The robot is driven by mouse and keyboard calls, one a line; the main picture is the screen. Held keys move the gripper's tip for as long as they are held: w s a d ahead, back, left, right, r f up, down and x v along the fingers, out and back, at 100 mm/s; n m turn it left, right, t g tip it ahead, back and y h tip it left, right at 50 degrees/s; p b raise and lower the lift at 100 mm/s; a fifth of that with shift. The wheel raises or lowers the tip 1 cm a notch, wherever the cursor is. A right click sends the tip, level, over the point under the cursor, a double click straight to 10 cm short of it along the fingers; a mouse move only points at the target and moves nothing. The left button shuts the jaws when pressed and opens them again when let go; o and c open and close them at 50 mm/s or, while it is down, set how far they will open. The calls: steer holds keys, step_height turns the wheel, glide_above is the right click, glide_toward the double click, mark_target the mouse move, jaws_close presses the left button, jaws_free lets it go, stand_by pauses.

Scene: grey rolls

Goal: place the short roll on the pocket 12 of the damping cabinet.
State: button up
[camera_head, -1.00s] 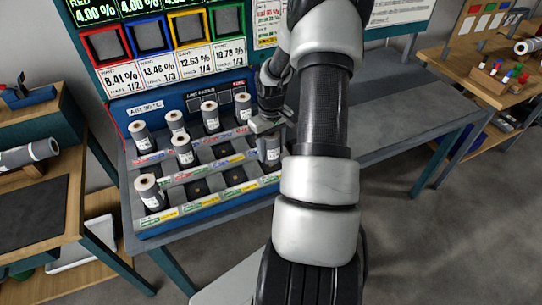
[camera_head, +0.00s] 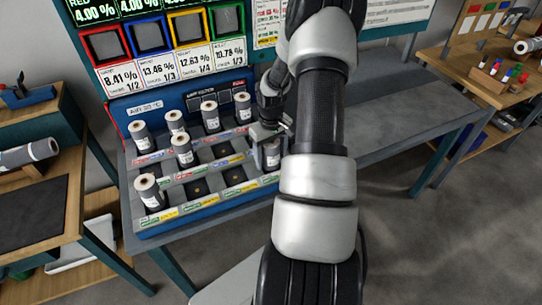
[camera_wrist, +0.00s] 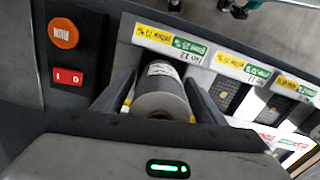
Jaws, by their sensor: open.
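The short roll (camera_wrist: 162,104) is a small grey cylinder with a pale end and a white label. In the wrist view it stands between the two fingers of my gripper (camera_wrist: 160,88), which is open around it. The roll is in the pocket behind the "NO 12" label, pocket 12 (camera_wrist: 184,54), in the damping cabinet's front row; its base is hidden. In the head view the roll (camera_head: 269,154) shows below my gripper (camera_head: 267,133) at the right end of the damping cabinet (camera_head: 195,216), partly covered by my gripper and arm.
Several other rolls (camera_head: 183,152) stand in pockets to the left. Empty pockets (camera_wrist: 226,93) lie beside pocket 12. An orange RUN button (camera_wrist: 63,33) and a red switch (camera_wrist: 68,76) are close to my gripper. A bare bench top (camera_head: 400,110) lies to the right.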

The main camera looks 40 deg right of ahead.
step_height(320, 180, up, 12)
steer(key=shift+r, duration=0.2)
stand_by(0.4)
